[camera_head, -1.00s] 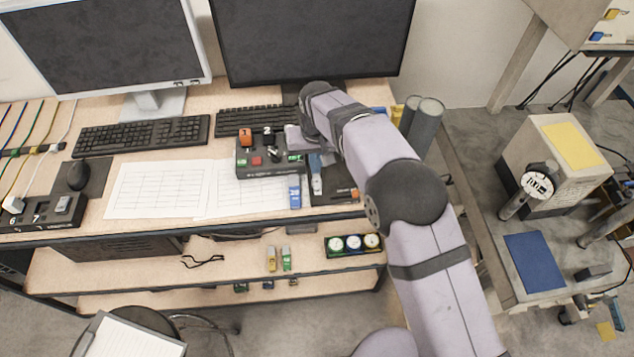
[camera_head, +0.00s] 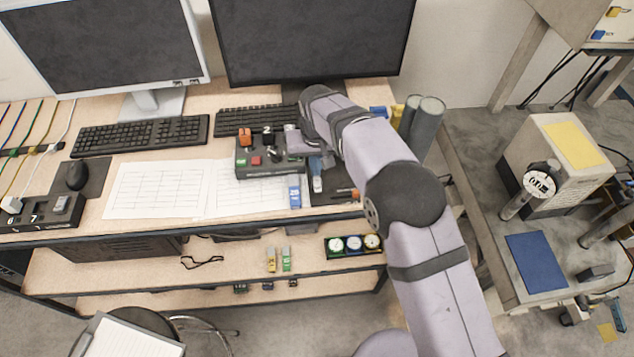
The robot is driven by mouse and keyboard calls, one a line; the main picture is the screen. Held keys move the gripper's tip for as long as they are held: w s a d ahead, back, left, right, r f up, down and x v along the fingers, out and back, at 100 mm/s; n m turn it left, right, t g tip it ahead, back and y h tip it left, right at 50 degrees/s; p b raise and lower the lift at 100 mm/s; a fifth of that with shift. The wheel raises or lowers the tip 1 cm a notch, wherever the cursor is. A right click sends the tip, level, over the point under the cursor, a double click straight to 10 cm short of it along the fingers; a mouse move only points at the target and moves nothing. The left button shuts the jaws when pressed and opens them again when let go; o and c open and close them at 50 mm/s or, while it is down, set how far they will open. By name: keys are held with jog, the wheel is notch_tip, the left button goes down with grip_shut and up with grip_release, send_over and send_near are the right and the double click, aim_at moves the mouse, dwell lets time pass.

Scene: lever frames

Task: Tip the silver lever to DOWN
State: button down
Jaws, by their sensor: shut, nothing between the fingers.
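A dark control box (camera_head: 262,172) stands on the desk. It carries an orange lever (camera_head: 245,137) at its left, a black knob (camera_head: 274,156), and red and green buttons. A small silver piece, which looks like the silver lever (camera_head: 291,129), shows at the box's back right, right beside my gripper. Its setting is too small to read. My gripper (camera_head: 296,146) is over the right part of the box, shut and empty. Its fingertips are not clearly seen, so I cannot tell whether they touch the lever. My arm hides the area to the right.
Keyboards (camera_head: 142,136), paper sheets (camera_head: 160,188) and a blue-labelled item (camera_head: 294,192) lie around the box. A monitor (camera_head: 312,40) stands behind. Another box with a grey switch (camera_head: 61,204) is at far left. Grey cylinders (camera_head: 428,120) stand right of my arm.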

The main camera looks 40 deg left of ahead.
notch_tip(320, 180, up, 7)
jog(key=p, duration=0.5)
dwell(0.5)
dwell(0.3)
jog(key=w+d+r+m+h+b, duration=0.1)
jog(key=w+d+m, duration=0.15)
jog(key=d, duration=1.15)
jog(key=w+d+r+m+h+b, duration=0.15)
jog(key=w+d, duration=0.25)
jog(key=d, duration=1)
jog(key=s+d+f+m+b, duration=0.1)
jog(key=s+d+m, duration=0.1)
jog(key=s+d, duration=0.6)
jog(key=s+d+f+m+g+y+b, duration=0.1)
jog(key=s+d+f+m, duration=0.1)
jog(key=s+d, duration=0.6)
jog(key=d+m, duration=0.1)
jog(key=d, duration=0.5)
jog(key=shift+s, duration=0.3)
